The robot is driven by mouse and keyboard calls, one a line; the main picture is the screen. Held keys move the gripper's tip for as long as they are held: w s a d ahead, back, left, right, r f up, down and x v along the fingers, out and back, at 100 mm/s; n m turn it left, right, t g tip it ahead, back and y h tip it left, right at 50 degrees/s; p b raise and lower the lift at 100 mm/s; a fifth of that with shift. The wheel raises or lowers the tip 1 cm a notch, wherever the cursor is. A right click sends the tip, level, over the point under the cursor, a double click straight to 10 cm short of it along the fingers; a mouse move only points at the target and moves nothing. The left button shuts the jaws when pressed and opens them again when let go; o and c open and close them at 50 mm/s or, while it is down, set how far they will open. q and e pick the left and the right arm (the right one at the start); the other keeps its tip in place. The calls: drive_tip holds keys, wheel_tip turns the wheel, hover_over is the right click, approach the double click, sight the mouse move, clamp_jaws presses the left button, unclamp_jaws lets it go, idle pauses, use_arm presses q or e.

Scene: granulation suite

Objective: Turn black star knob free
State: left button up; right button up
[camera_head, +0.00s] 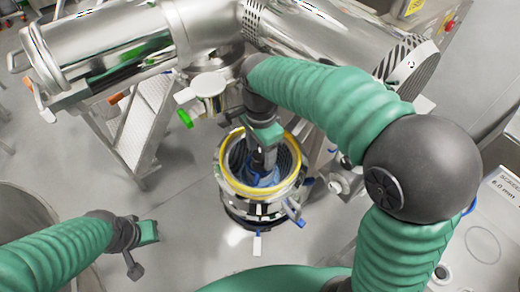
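My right gripper (258,160) points down into a round steel vessel (256,208) with a yellow ring (226,182) around its top. A blue part (262,178) shows inside the vessel, just below the fingers. I cannot make out a black star knob; the gripper and wrist cover the middle of the vessel. Whether the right fingers are closed on anything is hidden. My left gripper (141,250) is at the lower left, well away from the vessel, above bare floor. No object shows at it, and its finger opening is unclear.
Large steel cylinders (110,48) lie across the top, above the vessel. Metal steps (145,115) stand left of it. A steel counter (485,245) is at right.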

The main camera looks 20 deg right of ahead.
drive_tip(key=shift+d, duration=0.25)
drive_tip(key=c, duration=0.5)
drive_tip(key=shift+a, duration=0.1)
drive_tip(key=c, duration=0.7)
drive_tip(key=shift+w, duration=0.1)
